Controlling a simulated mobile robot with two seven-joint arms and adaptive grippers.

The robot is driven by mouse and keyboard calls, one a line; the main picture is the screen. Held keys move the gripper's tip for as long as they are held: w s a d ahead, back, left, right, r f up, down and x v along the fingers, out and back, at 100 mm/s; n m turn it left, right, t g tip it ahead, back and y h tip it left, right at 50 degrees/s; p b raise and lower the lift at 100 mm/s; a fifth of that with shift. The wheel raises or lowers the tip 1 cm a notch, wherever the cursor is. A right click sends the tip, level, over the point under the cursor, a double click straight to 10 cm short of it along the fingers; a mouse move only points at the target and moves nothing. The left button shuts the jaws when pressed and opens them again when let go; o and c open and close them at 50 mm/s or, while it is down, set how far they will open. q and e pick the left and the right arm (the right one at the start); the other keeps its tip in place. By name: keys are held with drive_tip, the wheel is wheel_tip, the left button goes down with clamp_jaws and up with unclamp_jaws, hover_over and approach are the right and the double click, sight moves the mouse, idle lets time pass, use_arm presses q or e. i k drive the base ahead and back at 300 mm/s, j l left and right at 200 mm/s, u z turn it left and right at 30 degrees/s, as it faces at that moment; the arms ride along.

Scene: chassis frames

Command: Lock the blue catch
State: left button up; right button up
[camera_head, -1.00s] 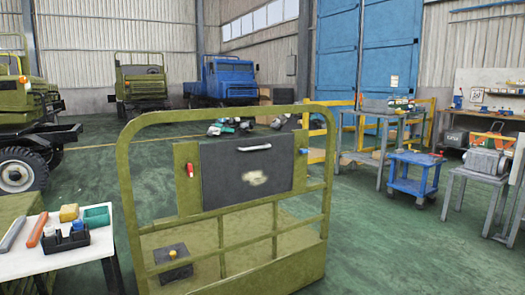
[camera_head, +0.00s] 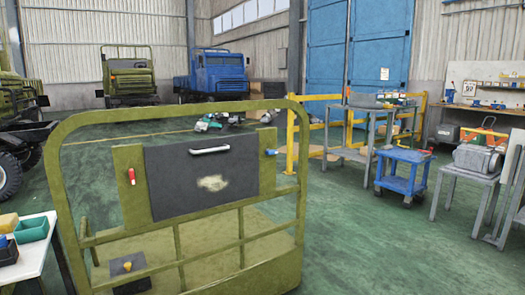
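An olive-green frame (camera_head: 173,118) stands close in front of me. It carries a dark grey panel (camera_head: 170,191) with a silver handle (camera_head: 209,150). The blue catch (camera_head: 270,152) is a small blue piece at the panel's right side, on the olive plate. A red catch (camera_head: 132,176) sits at the panel's left side. The blue catch is too small to tell whether it is locked. Neither of my grippers shows in the head view.
A white table (camera_head: 42,250) with a green bin (camera_head: 32,229) is at the left edge. A blue cart (camera_head: 403,172) and grey workbenches stand at the right. Yellow rails (camera_head: 291,135) stand behind the frame. Green floor (camera_head: 365,245) is clear right of the frame.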

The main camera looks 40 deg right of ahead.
sight(268, 152)
drive_tip(key=l+u, duration=0.3)
drive_tip(key=l, duration=1.6)
drive_tip(key=k+l+u, duration=0.1)
drive_tip(key=l, duration=0.65)
drive_tip(key=k+l, duration=0.1)
drive_tip(key=l, duration=0.65)
